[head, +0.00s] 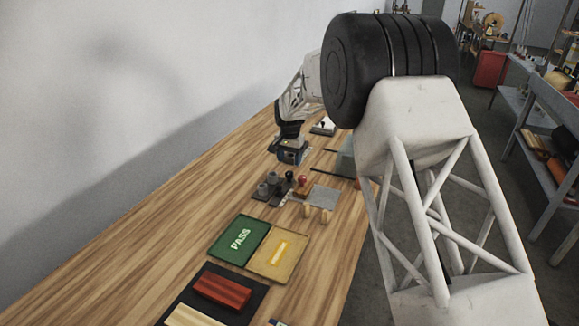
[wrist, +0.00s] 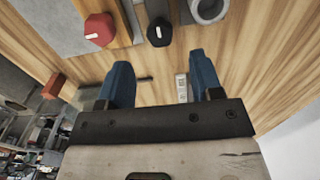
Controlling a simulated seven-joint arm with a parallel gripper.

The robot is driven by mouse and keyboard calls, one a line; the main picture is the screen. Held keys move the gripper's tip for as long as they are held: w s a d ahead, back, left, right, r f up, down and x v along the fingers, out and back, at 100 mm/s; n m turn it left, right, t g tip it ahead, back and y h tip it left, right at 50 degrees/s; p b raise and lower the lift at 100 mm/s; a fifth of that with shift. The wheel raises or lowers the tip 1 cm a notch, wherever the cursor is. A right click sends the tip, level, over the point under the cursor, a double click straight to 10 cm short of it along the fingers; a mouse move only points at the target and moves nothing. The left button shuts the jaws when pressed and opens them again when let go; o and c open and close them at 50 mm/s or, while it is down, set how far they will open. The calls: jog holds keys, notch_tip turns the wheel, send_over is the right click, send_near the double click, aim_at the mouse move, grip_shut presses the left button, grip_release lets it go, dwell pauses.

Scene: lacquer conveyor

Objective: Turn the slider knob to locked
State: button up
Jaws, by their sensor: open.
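My gripper (head: 290,157) is over the far part of the bench in the head view. In the wrist view its two blue fingers (wrist: 159,66) are apart with nothing held between them. A black knob (wrist: 159,32) with a white mark stands beyond the fingertips, apart from them. A red knob (wrist: 98,30), also white-marked, is to its left. In the head view the black knob (head: 290,176) and red knob (head: 303,180) are small, on a fixture nearer the camera than the gripper. I cannot tell which is the slider knob, or read its setting.
Grey cylinders (head: 268,183) stand beside the knobs; one shows as a grey ring (wrist: 208,9) in the wrist view. A green PASS tray (head: 238,240) and a yellow tray (head: 278,250) lie nearer. Red blocks (head: 222,289) sit on a black mat. The bench's left side is clear.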

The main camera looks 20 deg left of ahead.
jog(key=shift+r, duration=0.95)
jog(key=shift+d+r, duration=0.2)
jog(key=shift+d, duration=0.05)
jog(key=s+d+r, duration=0.5)
jog(key=d+r, duration=0.1)
jog(key=d, duration=0.6)
jog(key=s+d+r+t, duration=0.1)
jog(key=s+d+r, duration=0.55)
jog(key=d, duration=0.45)
jog(key=s+d+r, duration=0.4)
jog(key=d+r, duration=0.3)
jog(key=d, duration=0.5)
jog(key=s+d+r, duration=0.2)
jog(key=s+d, duration=0.7)
jog(key=s, duration=0.1)
jog(key=s+d+f, duration=0.2)
jog(key=s+d, duration=0.2)
jog(key=s, duration=0.4)
jog(key=s+d+f+t, duration=0.1)
jog(key=s+d+f, duration=0.1)
jog(key=s+d, duration=0.3)
jog(key=s+d+f, duration=0.2)
jog(key=s+d, duration=0.2)
jog(key=s, duration=0.9)
jog(key=shift+d+t, duration=0.2)
jog(key=shift+t, duration=0.1)
